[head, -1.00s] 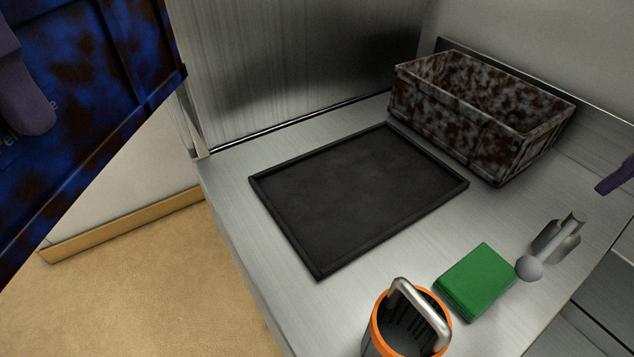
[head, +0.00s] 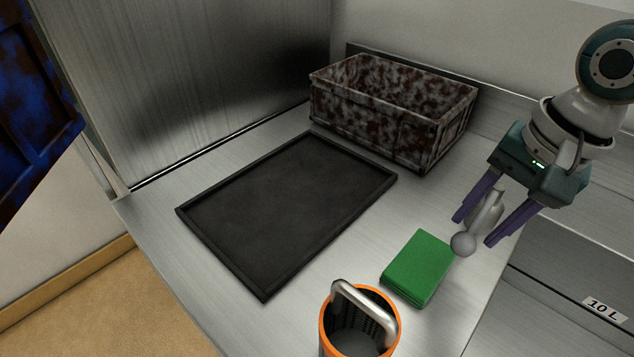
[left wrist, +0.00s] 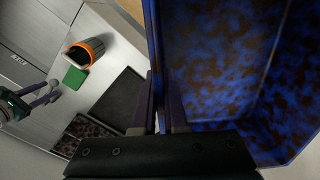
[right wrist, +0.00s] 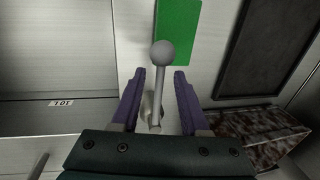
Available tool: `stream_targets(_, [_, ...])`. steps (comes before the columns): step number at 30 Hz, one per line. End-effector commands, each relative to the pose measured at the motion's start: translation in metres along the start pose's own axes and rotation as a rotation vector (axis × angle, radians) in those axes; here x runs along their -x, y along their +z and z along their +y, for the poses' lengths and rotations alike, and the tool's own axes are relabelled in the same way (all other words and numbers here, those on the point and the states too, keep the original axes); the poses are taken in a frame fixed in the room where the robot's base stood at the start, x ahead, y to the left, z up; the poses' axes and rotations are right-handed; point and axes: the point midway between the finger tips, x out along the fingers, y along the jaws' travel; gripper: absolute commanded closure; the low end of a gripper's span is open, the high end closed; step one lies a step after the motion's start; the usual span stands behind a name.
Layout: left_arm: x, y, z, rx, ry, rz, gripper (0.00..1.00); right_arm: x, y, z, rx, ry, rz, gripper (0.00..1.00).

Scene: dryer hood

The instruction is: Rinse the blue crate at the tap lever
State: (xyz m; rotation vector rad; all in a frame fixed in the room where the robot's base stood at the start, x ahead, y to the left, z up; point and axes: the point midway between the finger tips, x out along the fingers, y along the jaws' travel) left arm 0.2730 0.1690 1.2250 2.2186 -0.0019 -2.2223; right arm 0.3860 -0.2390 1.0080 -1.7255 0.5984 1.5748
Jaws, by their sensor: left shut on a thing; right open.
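The blue crate (head: 38,110), stained with brown dirt, is at the left edge of the head view. In the left wrist view the crate (left wrist: 230,65) fills the right side, and my left gripper (left wrist: 160,95) is shut on its wall. The tap lever is a grey rod with a ball end (head: 463,243). My right gripper (head: 478,228) is open, its purple fingers on either side of the lever. In the right wrist view the lever (right wrist: 164,54) stands between the open fingers. I cannot tell whether they touch it.
A black tray mat (head: 285,205) lies on the steel counter. A stained grey-brown crate (head: 375,115) stands behind it. A green sponge-like block (head: 419,266) lies beside the lever. An orange-rimmed container with a metal handle (head: 325,325) stands at the front. A steel panel (head: 210,80) rises behind left.

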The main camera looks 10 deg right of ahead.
Motion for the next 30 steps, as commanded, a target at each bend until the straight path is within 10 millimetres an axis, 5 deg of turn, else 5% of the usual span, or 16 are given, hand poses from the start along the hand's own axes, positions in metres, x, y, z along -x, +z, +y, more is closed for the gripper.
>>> stream_targets(12, [0.0005,-0.0002,-0.0001,0.000,0.000,0.001,1.00,0.0005,-0.0001,0.0002,0.000,0.000,0.000,0.99])
stream_targets(30, [0.0005,-0.0002,-0.0001,0.000,-0.001,0.001,1.00,0.0005,-0.0002,0.0003,-0.001,0.001,0.000,1.00])
